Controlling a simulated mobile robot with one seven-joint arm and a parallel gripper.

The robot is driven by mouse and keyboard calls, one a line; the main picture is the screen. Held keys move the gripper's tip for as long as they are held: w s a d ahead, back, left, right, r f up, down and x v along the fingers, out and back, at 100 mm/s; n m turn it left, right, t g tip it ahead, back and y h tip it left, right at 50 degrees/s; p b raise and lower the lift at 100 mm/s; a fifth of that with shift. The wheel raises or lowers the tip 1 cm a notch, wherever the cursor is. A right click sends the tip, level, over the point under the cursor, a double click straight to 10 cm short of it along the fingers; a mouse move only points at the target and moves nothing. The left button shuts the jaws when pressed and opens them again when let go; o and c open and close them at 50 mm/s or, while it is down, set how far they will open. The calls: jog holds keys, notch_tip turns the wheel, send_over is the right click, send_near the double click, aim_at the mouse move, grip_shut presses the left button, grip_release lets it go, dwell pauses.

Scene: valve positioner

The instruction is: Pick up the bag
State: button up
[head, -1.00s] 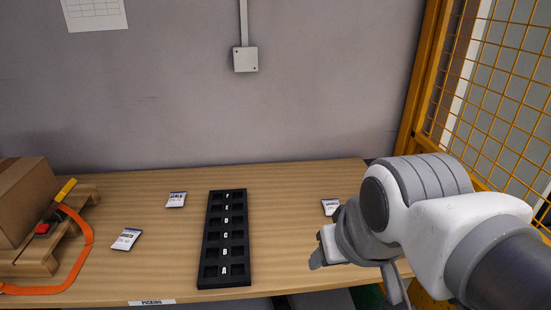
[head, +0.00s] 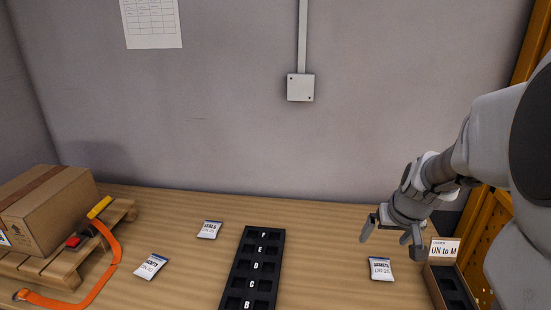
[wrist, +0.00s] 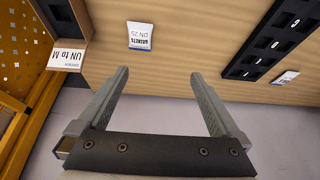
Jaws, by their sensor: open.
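Three small white bags with dark labels lie flat on the wooden table. The right one, a gaskets DN 25 bag (head: 380,269), also shows in the wrist view (wrist: 140,36). The other two are a bag at the back (head: 209,230) and a bag at the left (head: 151,266). My gripper (head: 391,242) is open and empty above the table, close to the right bag. In the wrist view its two fingers (wrist: 160,73) are wide apart, and the right bag lies beyond their tips, apart from them.
A black lettered tray (head: 282,272) lies left of my gripper. A box marked UN to M (head: 444,250) stands close on its right. A cardboard box (head: 50,208) sits on a small pallet (head: 66,272) with an orange strap (head: 101,283). A yellow mesh fence (wrist: 25,45) borders the right side.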

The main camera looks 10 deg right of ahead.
send_near(382, 267)
jog(key=shift+w+a+f+m+g+b, duration=0.1)
jog(key=shift+w+f+m+g+b, duration=0.05)
jog(key=shift+f, duration=0.35)
jog(key=shift+w+a+f+m+g+b, duration=0.1)
jog(key=shift+w+f+m+g+b, duration=0.1)
jog(key=shift+f, duration=0.3)
jog(key=shift+d+x, duration=0.2)
jog(key=shift+x, duration=2.95)
jog(key=shift+w+r, duration=0.1)
jog(key=shift+w, duration=0.1)
jog(key=shift+c, duration=0.2)
jog(key=c, duration=1.2)
jog(key=shift+r, duration=0.15)
jog(key=shift+c, duration=0.2)
